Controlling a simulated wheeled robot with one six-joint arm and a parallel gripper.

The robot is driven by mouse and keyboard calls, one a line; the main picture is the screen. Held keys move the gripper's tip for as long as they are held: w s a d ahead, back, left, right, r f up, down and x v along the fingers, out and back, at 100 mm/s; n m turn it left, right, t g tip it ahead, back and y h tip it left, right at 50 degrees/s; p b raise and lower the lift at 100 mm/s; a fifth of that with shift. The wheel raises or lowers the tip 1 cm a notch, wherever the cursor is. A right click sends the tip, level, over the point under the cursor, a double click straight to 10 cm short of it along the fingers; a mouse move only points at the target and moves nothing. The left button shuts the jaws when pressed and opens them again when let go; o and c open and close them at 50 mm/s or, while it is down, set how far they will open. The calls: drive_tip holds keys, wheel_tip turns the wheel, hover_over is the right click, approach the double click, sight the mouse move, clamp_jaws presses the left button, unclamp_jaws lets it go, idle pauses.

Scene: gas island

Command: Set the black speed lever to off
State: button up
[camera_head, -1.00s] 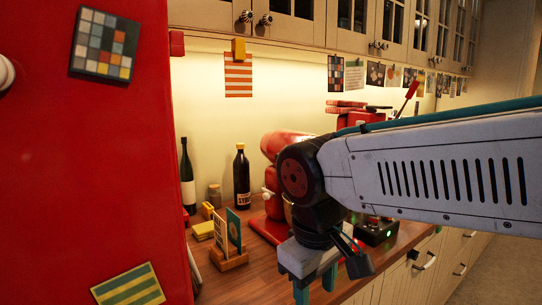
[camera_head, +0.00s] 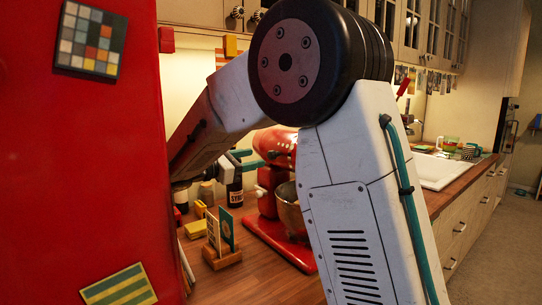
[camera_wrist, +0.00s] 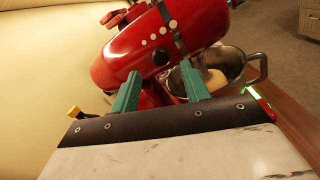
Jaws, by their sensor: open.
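The red stand mixer (camera_head: 267,190) stands on the wooden counter, partly behind my arm in the head view. In the wrist view the mixer's tilted-looking red head (camera_wrist: 122,56) fills the upper middle, with a row of pale dots on its side. A small round black part (camera_wrist: 161,57) below the dots may be the speed lever; its setting cannot be told. My gripper (camera_wrist: 160,70) is open, its teal fingers pointing at the mixer's side, one on each side of the black part in the picture. Contact cannot be told. In the head view my gripper (camera_head: 256,158) is beside the mixer head.
A metal bowl (camera_head: 290,212) sits under the mixer head. A dark bottle (camera_head: 235,190) stands behind my gripper, and a wooden card holder (camera_head: 222,259) stands in front. A red cabinet (camera_head: 80,170) closes off the left. A sink (camera_head: 440,170) lies to the right.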

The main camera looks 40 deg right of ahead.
sight(269, 155)
drive_tip(key=d, duration=0.7)
drive_tip(key=shift+w+d, duration=0.15)
drive_tip(key=shift+d, duration=0.1)
clamp_jaws()
